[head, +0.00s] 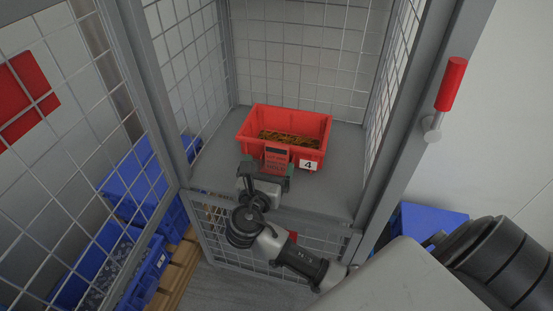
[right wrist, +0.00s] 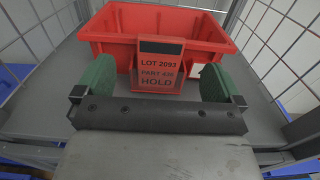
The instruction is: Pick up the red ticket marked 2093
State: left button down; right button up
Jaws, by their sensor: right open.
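The red ticket (head: 277,158) stands upright at the front of a red bin (head: 318,128). In the right wrist view the ticket (right wrist: 160,64) reads "LOT 2093, PART 435, HOLD" below a black band at its top. I cannot tell whether it touches the bin behind it. My right gripper (head: 268,172) is open, just in front of the ticket. In the right wrist view its two green-padded fingers (right wrist: 157,80) stand wide apart on either side of the ticket, with nothing gripped. My left gripper is not in view.
The bin holds brownish small parts and has a white label "4" (head: 308,165). It stands on a grey shelf (head: 340,180) inside a wire mesh cage with grey posts. A red handle (head: 451,84) is at the right. Blue crates (head: 150,265) stand outside at the left.

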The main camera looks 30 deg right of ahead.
aim_at(276, 149)
jog(key=shift+w+d, duration=0.4)
jog(key=shift+d, duration=0.1)
jog(key=b+x, duration=0.1)
jog(key=x, duration=0.2)
jog(key=shift+w+d+f, duration=0.15)
jog(key=shift+d, duration=0.05)
jog(key=shift+w+d, duration=0.3)
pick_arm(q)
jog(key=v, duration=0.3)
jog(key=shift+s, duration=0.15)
pick_arm(e)
jog(key=c, duration=1)
